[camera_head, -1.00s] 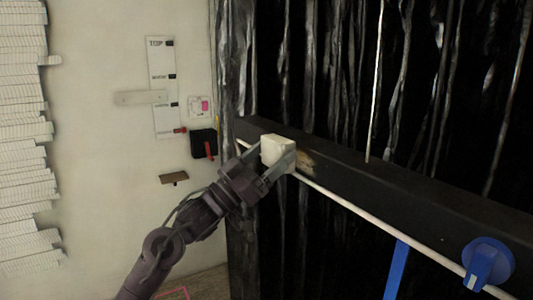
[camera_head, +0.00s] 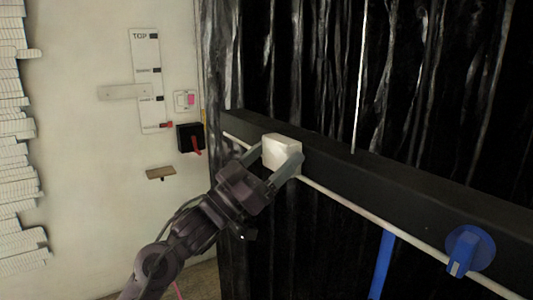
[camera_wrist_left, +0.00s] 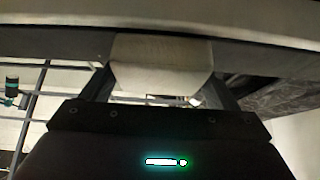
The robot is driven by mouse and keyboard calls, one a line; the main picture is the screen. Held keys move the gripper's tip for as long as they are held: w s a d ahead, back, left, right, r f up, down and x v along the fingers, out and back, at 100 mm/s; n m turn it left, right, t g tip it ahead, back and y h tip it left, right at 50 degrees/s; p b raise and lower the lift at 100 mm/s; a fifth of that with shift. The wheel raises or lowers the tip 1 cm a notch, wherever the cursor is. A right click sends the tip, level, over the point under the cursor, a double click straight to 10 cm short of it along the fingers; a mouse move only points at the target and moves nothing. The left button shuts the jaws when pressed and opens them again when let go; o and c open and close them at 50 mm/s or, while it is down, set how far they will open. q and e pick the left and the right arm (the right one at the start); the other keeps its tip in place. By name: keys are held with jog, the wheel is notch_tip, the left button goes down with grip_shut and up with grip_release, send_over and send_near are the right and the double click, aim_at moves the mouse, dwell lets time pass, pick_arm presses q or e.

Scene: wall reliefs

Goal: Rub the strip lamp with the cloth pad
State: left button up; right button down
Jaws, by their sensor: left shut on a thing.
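The cloth pad (camera_head: 279,151) is a white block held between the fingers of my left gripper (camera_head: 276,168). It overlaps the black beam and the upper left part of the white strip in the head view. The strip lamp appears to be this thin white strip (camera_head: 345,203), running down to the right along the beam's lower edge. In the left wrist view the pad (camera_wrist_left: 160,66) sits between both fingers, close below a pale band across the top. Whether the pad touches the strip or the beam, I cannot tell. My right gripper is not in view.
A black beam (camera_head: 400,192) crosses dark, glossy hanging material. A blue knob (camera_head: 470,250) and a blue upright bar (camera_head: 382,265) are at lower right. The pale left wall carries a labelled white panel (camera_head: 145,60), a black box with a red handle (camera_head: 191,138) and a small brown ledge (camera_head: 160,173).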

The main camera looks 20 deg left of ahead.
pick_arm(q)
jog(key=shift+s+d, duration=0.7)
jog(key=shift+d, duration=0.2)
jog(key=shift+s+d, duration=0.65)
jog(key=shift+d, duration=0.2)
jog(key=shift+a, duration=0.1)
jog(key=shift+s+a+b, duration=0.25)
jog(key=shift+s+a, duration=0.65)
jog(key=shift+s, duration=0.25)
jog(key=shift+s+a+b, duration=0.2)
jog(key=shift+s+a, duration=0.7)
jog(key=shift+s, duration=0.25)
jog(key=shift+a, duration=0.1)
jog(key=shift+s+a, duration=0.45)
jog(key=shift+s, duration=0.15)
jog(key=shift+s+a, duration=0.4)
jog(key=shift+s, duration=0.2)
